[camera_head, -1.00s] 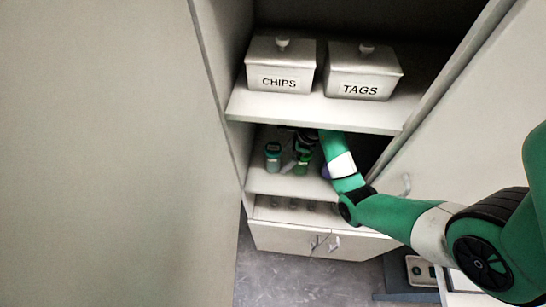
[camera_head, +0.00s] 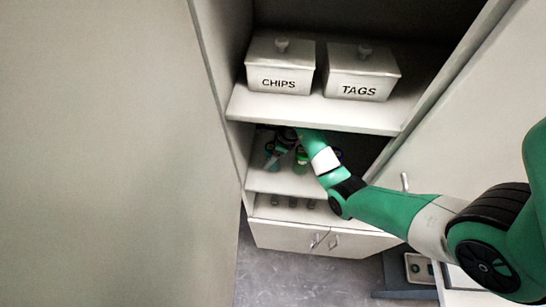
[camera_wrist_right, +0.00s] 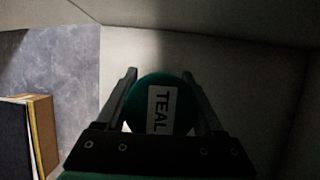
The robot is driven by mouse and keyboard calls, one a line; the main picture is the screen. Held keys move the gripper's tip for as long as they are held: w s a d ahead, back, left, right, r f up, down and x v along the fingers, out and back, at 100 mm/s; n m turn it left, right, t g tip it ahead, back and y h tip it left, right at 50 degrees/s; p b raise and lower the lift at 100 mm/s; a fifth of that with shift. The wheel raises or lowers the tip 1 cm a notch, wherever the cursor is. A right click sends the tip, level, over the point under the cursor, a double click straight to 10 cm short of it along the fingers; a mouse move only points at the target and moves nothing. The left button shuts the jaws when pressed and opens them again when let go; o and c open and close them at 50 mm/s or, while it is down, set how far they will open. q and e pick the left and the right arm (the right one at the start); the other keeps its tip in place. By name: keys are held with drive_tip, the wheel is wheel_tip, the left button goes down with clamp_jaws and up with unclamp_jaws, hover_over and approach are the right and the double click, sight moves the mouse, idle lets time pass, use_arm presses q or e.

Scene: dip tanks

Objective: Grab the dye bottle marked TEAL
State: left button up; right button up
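The bottle marked TEAL shows in the right wrist view as a round dark teal top (camera_wrist_right: 142,97) with a white label. It lies between the two fingers of my right gripper (camera_wrist_right: 160,88), which stand apart on either side of it. I see no clear grip on it. In the head view my right gripper (camera_head: 279,152) reaches into the middle shelf at its left end and partly hides the bottle there. My left gripper is not in view.
A green bottle (camera_head: 301,158) stands just right of my gripper on the same shelf (camera_head: 262,182). The shelf above carries the CHIPS box (camera_head: 280,67) and the TAGS box (camera_head: 361,74). The cabinet's side wall (camera_head: 236,160) is close on the left. Small glassy items stand below.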

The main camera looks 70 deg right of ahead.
clamp_jaws()
drive_tip(key=shift+r, duration=0.1)
drive_tip(key=shift+r, duration=0.2)
drive_tip(key=s+a+r, duration=0.1)
drive_tip(key=s+a, duration=1.1)
drive_tip(key=a, duration=0.1)
drive_tip(key=shift+a+b, duration=0.15)
drive_tip(key=shift+b, duration=0.2)
